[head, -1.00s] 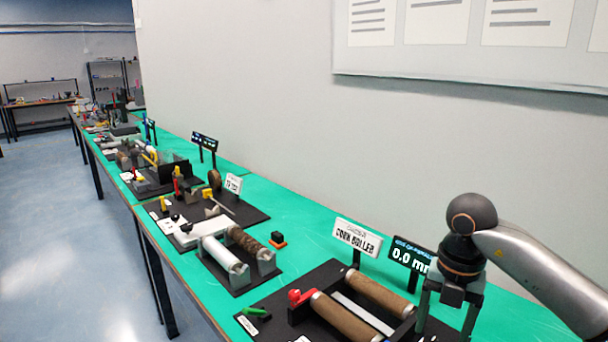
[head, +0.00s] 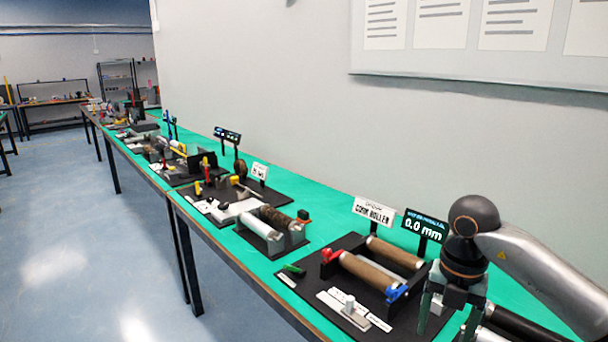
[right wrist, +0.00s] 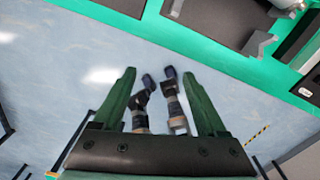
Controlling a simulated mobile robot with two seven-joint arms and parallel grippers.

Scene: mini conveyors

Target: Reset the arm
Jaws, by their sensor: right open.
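My right arm comes in from the right edge of the head view. Its dark gripper (head: 449,322) points down, fingers apart, in front of the cork roller station's right side. My left gripper is not in view.
The cork roller station (head: 335,268) has brown rollers, red and blue parts, a sign (head: 374,210) and a "0.0 mm" display (head: 424,225). More stations line the long green table (head: 318,212) along the wall. The floor (head: 100,250) at left is clear.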

